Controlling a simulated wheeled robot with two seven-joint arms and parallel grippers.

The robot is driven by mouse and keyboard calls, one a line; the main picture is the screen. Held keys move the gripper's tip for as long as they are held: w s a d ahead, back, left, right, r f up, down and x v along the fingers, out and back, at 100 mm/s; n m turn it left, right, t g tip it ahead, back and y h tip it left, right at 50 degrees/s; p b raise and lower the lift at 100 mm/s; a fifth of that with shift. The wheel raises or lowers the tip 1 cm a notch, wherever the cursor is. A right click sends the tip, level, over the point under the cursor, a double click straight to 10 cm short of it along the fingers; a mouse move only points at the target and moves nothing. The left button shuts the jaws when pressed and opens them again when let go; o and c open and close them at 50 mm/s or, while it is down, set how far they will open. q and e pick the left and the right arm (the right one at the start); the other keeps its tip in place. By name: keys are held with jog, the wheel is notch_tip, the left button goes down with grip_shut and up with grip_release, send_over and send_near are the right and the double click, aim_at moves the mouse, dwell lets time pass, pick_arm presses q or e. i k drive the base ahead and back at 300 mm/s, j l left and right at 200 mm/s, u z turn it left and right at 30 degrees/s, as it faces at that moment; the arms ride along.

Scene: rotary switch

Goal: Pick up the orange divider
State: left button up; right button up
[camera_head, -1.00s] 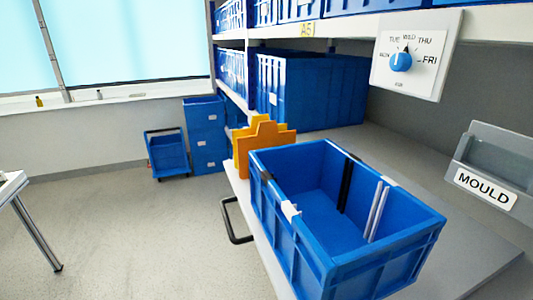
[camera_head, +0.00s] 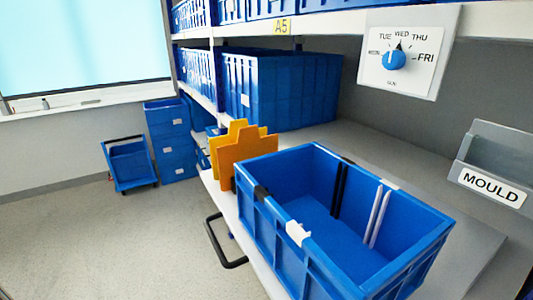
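The orange divider (camera_head: 250,147) stands upright at the far left end of the bench shelf, just behind the blue crate (camera_head: 345,268). It looks like two stepped orange plates side by side, one partly hiding the other. Its lower edge is partly hidden by the crate's rim. The crate is open and looks empty, with black and light slotted strips on its inner walls. Neither of my grippers is in view.
A rotary day switch (camera_head: 394,60) hangs at the upper right. A grey bin labelled MOULD (camera_head: 492,187) is at the right edge. Large blue bins (camera_head: 285,90) stand behind the divider. A black handle (camera_head: 222,243) juts out at the shelf's front.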

aim_at(249, 144)
jog(key=i+j+z, duration=0.2)
jog(key=j+z, duration=0.2)
jog(key=i+j+z, duration=0.1)
jog(key=j+z, duration=0.75)
jog(key=j, duration=0.2)
jog(key=j+z, duration=0.4)
jog(key=k+j+z, duration=0.2)
jog(key=j+z, duration=0.25)
jog(key=j, duration=0.15)
